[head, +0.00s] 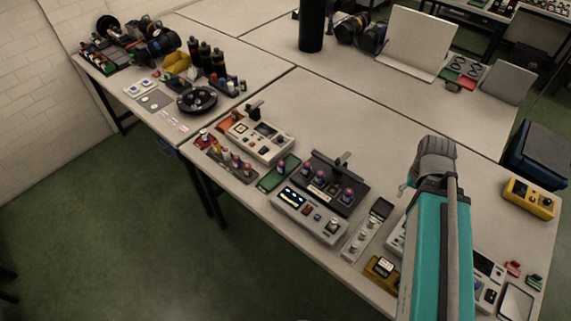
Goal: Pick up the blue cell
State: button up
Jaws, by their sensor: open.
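Several small cylindrical cells stand upright in a black holder (322,197) on the near table, with reddish and purplish-blue sides. The one at its right (347,196) looks partly blue, but at this size I cannot tell for certain which is the blue cell. My gripper (411,180) shows only as a small grey part at the end of my teal arm, right of the holder and apart from it. It is open, with nothing seen in it. My arm hides most of the gripper and part of the table.
A grey instrument box (310,216) stands in front of the holder, and a white one (262,137) behind it to the left. A strip of pale cylinders (362,236) lies near my arm. A yellow box (528,199) stands at the right. The table middle behind the holder is clear.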

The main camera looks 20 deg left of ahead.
jog(key=shift+a, duration=0.2)
